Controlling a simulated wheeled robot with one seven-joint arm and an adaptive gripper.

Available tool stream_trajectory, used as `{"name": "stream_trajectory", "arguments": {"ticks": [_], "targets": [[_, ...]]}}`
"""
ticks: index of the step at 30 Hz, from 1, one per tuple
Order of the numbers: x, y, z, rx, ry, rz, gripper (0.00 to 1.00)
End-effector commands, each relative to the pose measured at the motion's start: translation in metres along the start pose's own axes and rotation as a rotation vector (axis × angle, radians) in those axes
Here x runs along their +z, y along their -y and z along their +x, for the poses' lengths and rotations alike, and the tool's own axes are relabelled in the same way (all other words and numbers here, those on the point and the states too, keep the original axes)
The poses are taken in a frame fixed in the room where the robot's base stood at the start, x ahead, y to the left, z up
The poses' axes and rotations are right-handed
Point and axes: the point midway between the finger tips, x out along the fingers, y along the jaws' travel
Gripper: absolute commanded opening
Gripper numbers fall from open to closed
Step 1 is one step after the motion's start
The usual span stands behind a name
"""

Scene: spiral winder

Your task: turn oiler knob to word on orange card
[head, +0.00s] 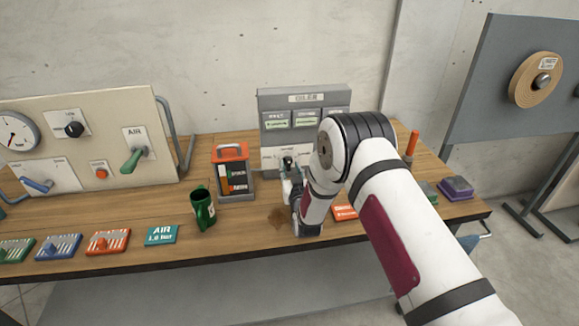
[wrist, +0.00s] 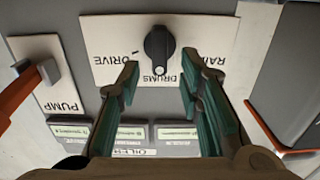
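The oiler (head: 352,100) is a grey box at the back of the bench. In the wrist view its black knob (wrist: 159,43) sits on a white plate (wrist: 105,47) with upside-down words: DRIVE, DRUMS and a partly hidden one starting RA. The knob's bar stands upright in the picture, its lower end with a pale mark toward DRUMS. My gripper (wrist: 160,83) is open, fingers with green pads, the knob just beyond and between the tips, apart from them. It also shows at the oiler's front in the head view (head: 289,163). An orange card (head: 344,212) lies partly behind my arm, its word unreadable.
The PUMP lever (wrist: 28,85) is beside the knob plate. A red-topped caddy (head: 232,160) and a green jug (head: 203,208) stand left of my gripper. An orange upright handle (head: 411,146) stands right of my arm.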

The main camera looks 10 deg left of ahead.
Motion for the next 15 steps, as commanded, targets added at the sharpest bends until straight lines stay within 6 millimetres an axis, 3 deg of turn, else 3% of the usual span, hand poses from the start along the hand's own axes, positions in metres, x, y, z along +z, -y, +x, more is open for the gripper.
{"name": "stream_trajectory", "arguments": {"ticks": [6,15], "targets": [[0.000,0.000,0.020,0.000,-0.001,0.000,0.33],[0.000,0.000,0.023,0.000,0.000,0.000,0.33]]}}
